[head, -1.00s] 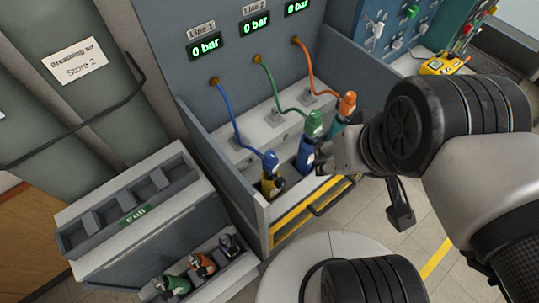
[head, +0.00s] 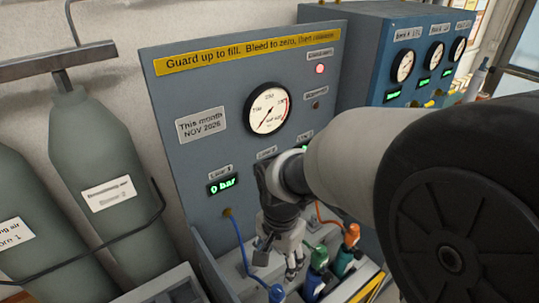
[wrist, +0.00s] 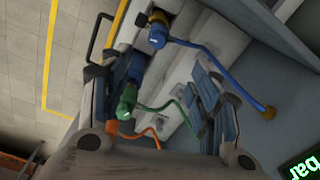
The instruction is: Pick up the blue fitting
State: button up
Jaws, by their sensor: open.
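The blue fitting (head: 277,294) ends the blue hose from Line 1 and shows at the bottom edge of the head view, mostly cut off. In the wrist view the blue fitting (wrist: 158,34) sits at the top, on a yellow-and-dark cylinder, beyond the fingertips. My gripper (head: 293,272) points down above the bench trough, right of the blue hose in the head view. In the wrist view my gripper (wrist: 150,75) has its fingers wide apart with nothing held. The green fitting (wrist: 127,101) shows between the fingers, nearer the left one.
The gauge panel (head: 215,85) rises behind the arm. The blue hose (wrist: 225,70) curves past the right finger in the wrist view. Grey cylinders (head: 95,170) stand at left.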

aim_at(274, 288)
jog(key=shift+m, duration=0.3)
jog(key=f+b, duration=0.1)
jog(key=f, duration=0.3)
jog(key=f+b, duration=0.1)
jog(key=f, duration=0.3)
jog(key=f+b, duration=0.1)
jog(key=f, duration=0.4)
jog(key=shift+w+a+f, duration=0.1)
jog(key=shift+a, duration=0.25)
jog(key=f, duration=0.1)
jog(key=f+b, duration=0.1)
jog(key=f, duration=0.2)
jog(key=shift+s+d+f, duration=0.25)
jog(key=shift+d+f, duration=0.1)
jog(key=shift+f, duration=0.35)
jog(key=c, duration=1.3)
